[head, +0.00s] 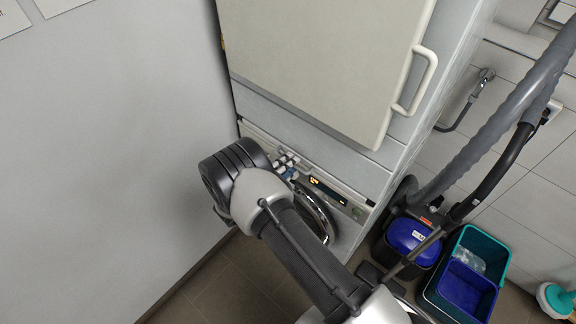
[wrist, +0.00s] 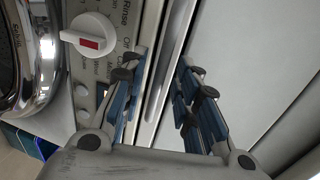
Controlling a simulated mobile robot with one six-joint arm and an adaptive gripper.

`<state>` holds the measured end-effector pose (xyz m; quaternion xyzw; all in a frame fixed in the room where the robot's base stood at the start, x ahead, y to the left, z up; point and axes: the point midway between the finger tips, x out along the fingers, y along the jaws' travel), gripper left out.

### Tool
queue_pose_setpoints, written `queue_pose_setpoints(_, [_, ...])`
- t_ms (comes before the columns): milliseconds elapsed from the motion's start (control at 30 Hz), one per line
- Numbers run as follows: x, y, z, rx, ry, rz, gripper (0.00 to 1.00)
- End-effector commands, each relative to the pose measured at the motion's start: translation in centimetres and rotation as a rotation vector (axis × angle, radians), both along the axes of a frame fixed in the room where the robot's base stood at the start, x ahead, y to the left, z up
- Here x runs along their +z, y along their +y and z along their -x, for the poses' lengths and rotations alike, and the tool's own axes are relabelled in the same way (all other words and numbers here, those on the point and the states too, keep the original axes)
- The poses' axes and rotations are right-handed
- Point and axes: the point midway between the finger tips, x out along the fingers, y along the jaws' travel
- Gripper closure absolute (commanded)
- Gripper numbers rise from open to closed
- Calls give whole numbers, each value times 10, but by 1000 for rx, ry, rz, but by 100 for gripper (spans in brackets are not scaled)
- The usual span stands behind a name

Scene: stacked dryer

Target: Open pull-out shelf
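The pull-out shelf appears to be the pale grey band (head: 345,152) between the upper dryer and the lower washer in the head view; it looks flush with the stack. In the wrist view its smooth front (wrist: 235,38) fills the right side, with a bright long lip (wrist: 181,32) along its edge. My gripper (head: 288,165) is at the washer's upper edge, partly hidden by my arm in the head view. In the wrist view my gripper (wrist: 160,78) is open, its blue-padded fingers on either side of the lip. I cannot tell whether either finger touches it.
The washer's knob (wrist: 88,38) and control panel (head: 335,193) lie close to the left finger. The dryer's cream door (head: 320,55) has a protruding handle (head: 424,80). A grey wall (head: 95,140) stands left. A vacuum cleaner (head: 412,236) and bins (head: 465,288) crowd the right.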

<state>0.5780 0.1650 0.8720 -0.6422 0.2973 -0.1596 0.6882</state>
Motion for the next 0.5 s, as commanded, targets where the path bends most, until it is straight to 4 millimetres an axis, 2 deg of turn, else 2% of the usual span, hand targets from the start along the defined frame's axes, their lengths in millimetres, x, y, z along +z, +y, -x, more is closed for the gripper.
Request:
queue_pose_setpoints(100, [0,0,0,0,0,0,72])
queue_pose_setpoints(500, [0,0,0,0,0,0,98])
